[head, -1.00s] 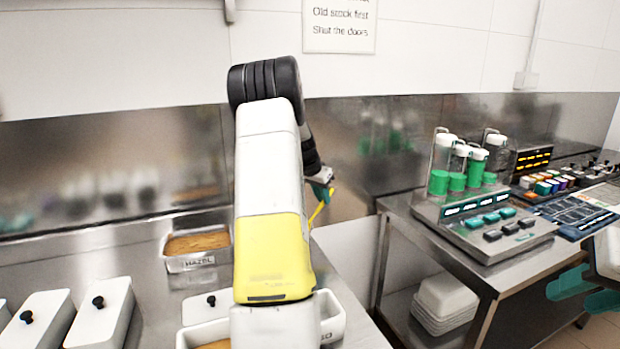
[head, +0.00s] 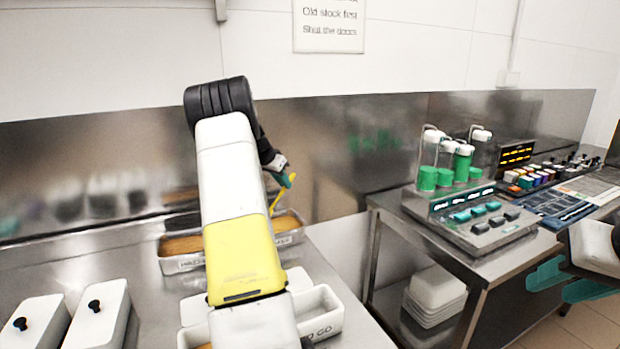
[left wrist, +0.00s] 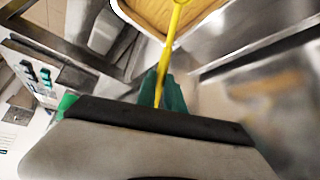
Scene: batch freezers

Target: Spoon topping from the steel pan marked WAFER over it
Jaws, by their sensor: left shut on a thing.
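My left gripper (head: 284,180) is shut on a yellow spoon (head: 276,203), whose lower end points down by the steel pans at the back of the counter. In the left wrist view the teal fingers (left wrist: 163,92) hold the yellow handle (left wrist: 168,50), which reaches over a pan of tan topping (left wrist: 196,12). One steel pan (head: 182,264) has a label starting HAZ. A second pan (head: 290,238) stands right of it, partly behind my arm; no WAFER label is readable. A white tub (head: 326,322), its label ending in GO, is partly hidden by my arm. My right gripper (head: 568,283) is open and empty.
Two lidded white tubs (head: 100,312) with black knobs stand at the left. A dispenser with green cups (head: 445,178) and a control panel (head: 570,205) are on the right bench. White containers (head: 436,296) are stacked below. A gap separates the benches.

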